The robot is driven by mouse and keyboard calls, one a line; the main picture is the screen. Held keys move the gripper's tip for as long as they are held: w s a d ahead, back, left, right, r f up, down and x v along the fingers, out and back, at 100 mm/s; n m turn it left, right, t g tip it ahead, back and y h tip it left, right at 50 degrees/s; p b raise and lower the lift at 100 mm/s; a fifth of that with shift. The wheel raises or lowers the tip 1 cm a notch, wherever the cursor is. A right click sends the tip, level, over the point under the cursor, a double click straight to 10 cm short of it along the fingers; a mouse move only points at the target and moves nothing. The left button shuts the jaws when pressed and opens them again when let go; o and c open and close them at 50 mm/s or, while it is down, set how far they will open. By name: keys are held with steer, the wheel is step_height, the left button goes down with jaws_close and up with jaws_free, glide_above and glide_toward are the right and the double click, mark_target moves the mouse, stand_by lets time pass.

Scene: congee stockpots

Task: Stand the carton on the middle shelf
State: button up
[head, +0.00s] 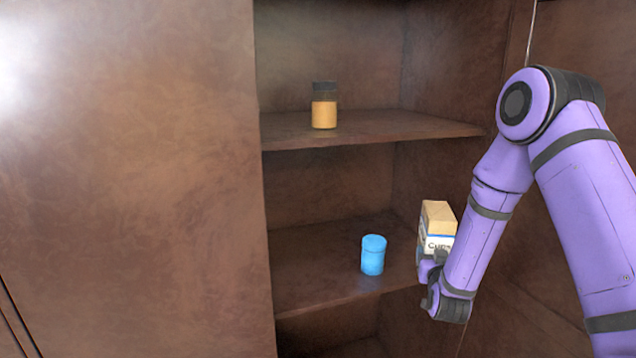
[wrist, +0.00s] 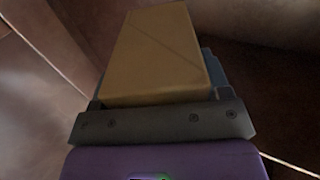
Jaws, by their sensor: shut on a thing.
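The carton (head: 438,218) is tan on top with a white label and a blue stripe. It is upright at the right front of the lower visible shelf (head: 325,262), right of a blue lidded container. My gripper (head: 431,257) is shut on the carton from the near right side. In the wrist view the carton's tan top (wrist: 160,55) fills the space beyond my gripper (wrist: 160,118). The carton's base is hidden by my gripper, so I cannot tell whether it touches the shelf.
A jar with a dark lid and orange contents (head: 324,106) stands on the shelf above (head: 400,125). A large brown panel (head: 130,180) is at the left. The shelf left of the blue container is clear.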

steer(key=s+f+n+y, duration=0.2)
steer(key=s+f, duration=0.5)
steer(key=f, duration=0.6)
steer(key=shift+s+f+y, duration=0.15)
steer(key=shift+s+y, duration=0.25)
steer(key=shift+y, duration=0.3)
steer(key=shift+a, duration=0.1)
